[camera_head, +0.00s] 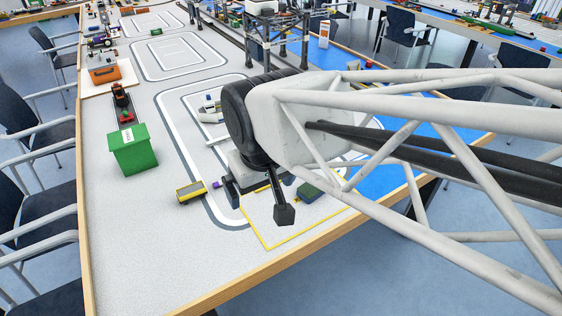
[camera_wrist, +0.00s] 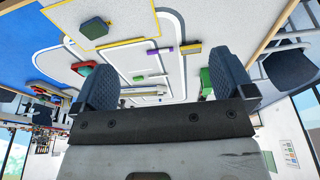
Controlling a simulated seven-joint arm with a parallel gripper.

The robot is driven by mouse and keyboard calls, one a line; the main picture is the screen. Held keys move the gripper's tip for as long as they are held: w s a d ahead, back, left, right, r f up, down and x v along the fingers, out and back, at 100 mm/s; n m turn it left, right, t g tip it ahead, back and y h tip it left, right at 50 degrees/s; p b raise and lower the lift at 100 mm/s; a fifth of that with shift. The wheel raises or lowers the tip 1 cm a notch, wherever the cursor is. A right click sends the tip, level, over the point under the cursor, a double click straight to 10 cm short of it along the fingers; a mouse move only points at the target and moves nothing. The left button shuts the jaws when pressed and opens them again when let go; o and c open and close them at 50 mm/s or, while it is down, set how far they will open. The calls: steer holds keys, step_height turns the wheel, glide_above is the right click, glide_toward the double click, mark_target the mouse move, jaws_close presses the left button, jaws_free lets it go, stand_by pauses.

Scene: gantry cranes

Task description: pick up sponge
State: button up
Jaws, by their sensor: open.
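A green block with a yellowish lower side, which looks like the sponge (camera_head: 308,191), lies inside a yellow-outlined square on the table. My arm partly crosses in front of it in the head view. In the wrist view the sponge (camera_wrist: 94,28) is at the upper left, flat and clear of the fingers. My gripper (camera_head: 257,202) is above the table beside the sponge, to its left in the head view. In the wrist view my gripper (camera_wrist: 165,85) has its two blue-grey fingers wide apart with nothing between them.
A yellow block-like item (camera_head: 191,192) and a small purple piece (camera_head: 216,185) lie left of the gripper. A green bin (camera_head: 133,149) stands farther left. A gantry crane (camera_head: 276,30) stands at the back. The table's wooden front edge (camera_head: 250,276) is near.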

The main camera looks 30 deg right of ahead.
steer(key=w+d+f+n+g+h, duration=0.65)
steer(key=w+d+f, duration=0.6)
steer(key=f, duration=0.25)
steer(key=n+h, duration=0.7)
steer(key=n, duration=0.2)
glide_toward(311, 189)
steer(key=shift+s+d+t+y, duration=0.25)
steer(key=shift+d+t, duration=0.2)
steer(key=shift+d, duration=0.2)
steer(key=shift+d, duration=0.1)
steer(key=shift+x, duration=1.25)
steer(key=shift+f, duration=0.1)
steer(key=shift+x, duration=2.55)
steer(key=shift+s, duration=0.1)
steer(key=shift+c, duration=0.5)
